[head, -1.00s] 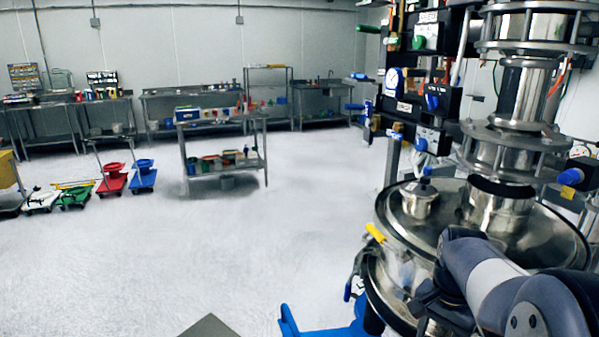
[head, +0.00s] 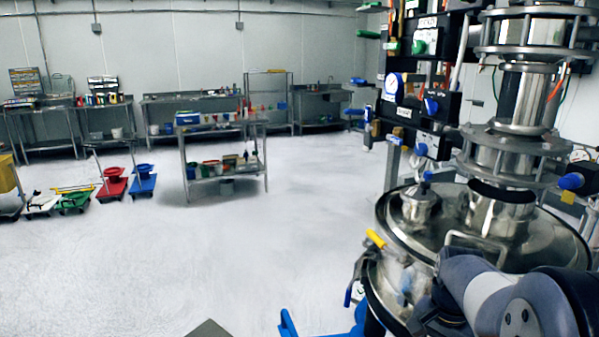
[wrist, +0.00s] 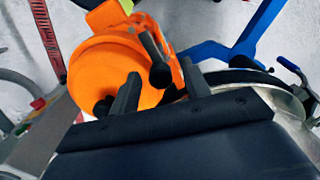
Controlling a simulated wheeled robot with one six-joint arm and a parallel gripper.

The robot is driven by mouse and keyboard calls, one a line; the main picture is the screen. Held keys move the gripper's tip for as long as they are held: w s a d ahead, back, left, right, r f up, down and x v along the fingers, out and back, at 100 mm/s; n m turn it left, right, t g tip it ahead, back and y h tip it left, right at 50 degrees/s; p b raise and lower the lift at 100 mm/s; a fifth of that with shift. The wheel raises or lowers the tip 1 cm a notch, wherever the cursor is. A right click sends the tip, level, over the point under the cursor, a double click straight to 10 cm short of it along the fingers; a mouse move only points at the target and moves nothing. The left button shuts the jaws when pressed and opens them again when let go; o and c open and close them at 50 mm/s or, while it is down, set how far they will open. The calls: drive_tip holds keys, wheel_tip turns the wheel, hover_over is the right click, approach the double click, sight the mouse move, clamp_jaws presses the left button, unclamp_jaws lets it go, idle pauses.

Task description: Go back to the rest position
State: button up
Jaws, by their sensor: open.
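An orange rounded device (wrist: 112,68) with dark knobs lies just beyond the fingers, overlapping the left one in the picture. I cannot tell whether they touch. In the head view my arm is at the lower right, in front of the steel sifter vessel (head: 411,250). The gripper itself cannot be made out clearly there.
The vessel has a lid handle (head: 476,238) and a yellow-handled clamp (head: 375,239). A blue frame (wrist: 232,45) stands close by. Red (head: 113,184) and blue (head: 143,182) carts and a steel shelf table (head: 225,182) stand farther off at left. The middle floor is clear.

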drive_tip(key=n+b, duration=0.1)
drive_tip(key=n, duration=0.3)
drive_tip(key=n+b, duration=0.2)
drive_tip(key=n, duration=0.2)
drive_tip(key=shift+n, duration=0.4)
drive_tip(key=n+b, duration=0.3)
drive_tip(key=n, duration=0.1)
drive_tip(key=shift+n, duration=0.4)
drive_tip(key=n+b, duration=0.3)
drive_tip(key=n, duration=0.1)
drive_tip(key=shift+r+p, duration=0.3)
drive_tip(key=shift+r, duration=1)
drive_tip(key=shift+d, duration=0.1)
